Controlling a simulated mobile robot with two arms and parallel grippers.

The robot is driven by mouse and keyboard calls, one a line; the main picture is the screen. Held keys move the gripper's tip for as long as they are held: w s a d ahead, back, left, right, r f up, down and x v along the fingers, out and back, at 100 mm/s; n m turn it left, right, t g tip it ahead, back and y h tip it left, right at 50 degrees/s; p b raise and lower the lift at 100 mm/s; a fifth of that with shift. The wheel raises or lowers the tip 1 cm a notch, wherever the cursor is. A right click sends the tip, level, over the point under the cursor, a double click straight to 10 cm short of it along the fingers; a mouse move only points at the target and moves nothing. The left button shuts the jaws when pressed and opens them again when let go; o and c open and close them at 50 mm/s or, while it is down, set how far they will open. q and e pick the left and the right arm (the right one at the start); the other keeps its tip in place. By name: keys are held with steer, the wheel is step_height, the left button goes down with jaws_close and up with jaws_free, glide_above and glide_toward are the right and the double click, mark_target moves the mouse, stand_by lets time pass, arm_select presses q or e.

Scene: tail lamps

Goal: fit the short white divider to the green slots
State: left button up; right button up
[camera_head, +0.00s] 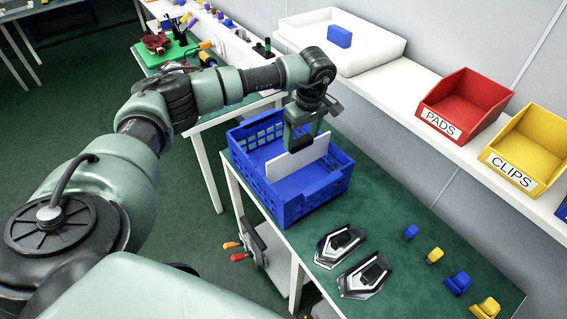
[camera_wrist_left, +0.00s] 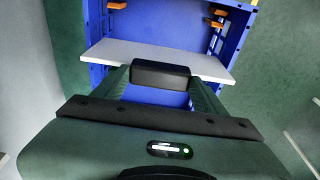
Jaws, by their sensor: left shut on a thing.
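The white divider (camera_head: 314,154) is a thin flat panel held across the blue crate (camera_head: 312,198) on the green table. My left gripper (camera_head: 297,146) is shut on the divider's upper edge, roughly mid-length, and points down into the crate. In the left wrist view the divider (camera_wrist_left: 112,52) spans the crate (camera_wrist_left: 155,20) from side to side, with the gripper (camera_wrist_left: 160,76) over its middle. I cannot tell whether its ends sit in any slots. Orange slot pieces (camera_wrist_left: 217,13) show on the crate walls; no green slots can be made out. My right gripper is not in view.
Two lamp units (camera_head: 340,246) lie on the table (camera_head: 395,215) in front of the crate. Small blue and yellow parts (camera_head: 435,255) lie to the right. A shelf behind holds a white tray (camera_head: 375,55), a red bin (camera_head: 465,100) and a yellow bin (camera_head: 525,145).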

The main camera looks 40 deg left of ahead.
arm_select(q)
steer(key=w+a+b, duration=0.2)
steer(key=a, duration=0.6)
steer(key=shift+w+b, duration=0.4)
stand_by(0.7)
stand_by(0.5)
steer(key=shift+f, duration=0.15)
steer(key=shift+f+b, duration=0.8)
steer(key=shift+f, duration=0.6)
stand_by(0.4)
